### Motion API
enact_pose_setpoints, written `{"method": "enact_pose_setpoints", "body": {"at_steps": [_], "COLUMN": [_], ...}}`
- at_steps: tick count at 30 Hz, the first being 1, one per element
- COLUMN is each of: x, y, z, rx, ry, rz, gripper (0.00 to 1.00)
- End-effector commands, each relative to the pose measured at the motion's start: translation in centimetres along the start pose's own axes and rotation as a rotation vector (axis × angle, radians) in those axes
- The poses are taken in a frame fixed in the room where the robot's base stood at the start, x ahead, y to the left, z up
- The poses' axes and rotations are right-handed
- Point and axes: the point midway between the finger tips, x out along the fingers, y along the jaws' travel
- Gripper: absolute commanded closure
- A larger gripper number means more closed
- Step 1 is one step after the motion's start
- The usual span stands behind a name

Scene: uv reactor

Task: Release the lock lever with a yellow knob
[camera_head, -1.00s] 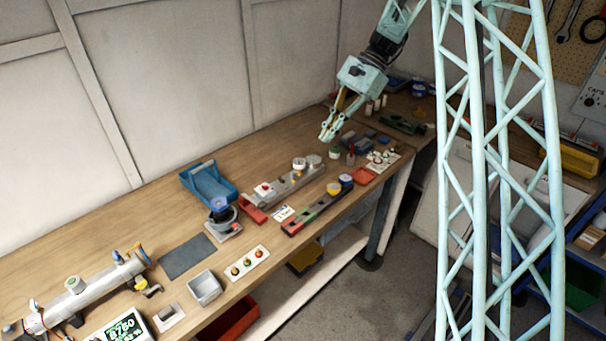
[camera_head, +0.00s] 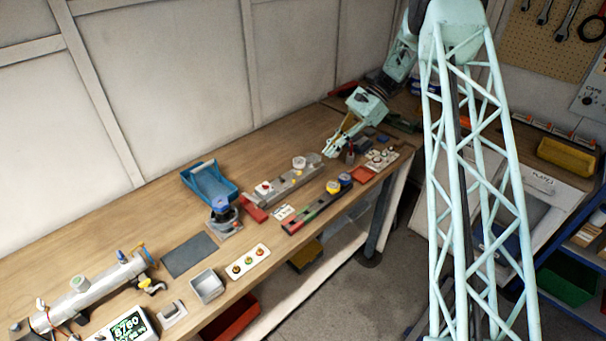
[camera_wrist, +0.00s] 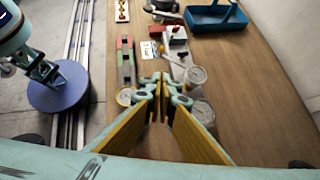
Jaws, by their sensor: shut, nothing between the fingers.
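A long grey fixture (camera_head: 285,186) lies on the bench with a small yellow knob (camera_head: 297,172) on it. In the wrist view the small yellow knob (camera_wrist: 162,48) shows beyond my fingertips, beside a pale lever-like piece; its exact lever position is too small to tell. My gripper (camera_head: 331,152) is shut and empty, pointing down over the fixture's right end, apart from the knob. In the wrist view my gripper (camera_wrist: 162,82) has its tips together, partly hiding the fixture's near end and white round jars.
A reactor tube (camera_head: 85,292) with a yellow-handled part lies far left.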

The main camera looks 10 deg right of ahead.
Motion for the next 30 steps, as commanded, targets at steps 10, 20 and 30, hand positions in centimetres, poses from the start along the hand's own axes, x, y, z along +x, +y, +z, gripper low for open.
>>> {"method": "enact_pose_setpoints", "body": {"at_steps": [10,20,30], "x": [0.1,1.3,5.1], "y": [0.0,0.0,0.1], "z": [0.0,0.0,0.0], "rx": [0.0,0.0,0.001], "ry": [-0.001,-0.002,-0.002], "rz": [0.0,0.001,0.003], "gripper": [1.0,1.0,1.0]}}
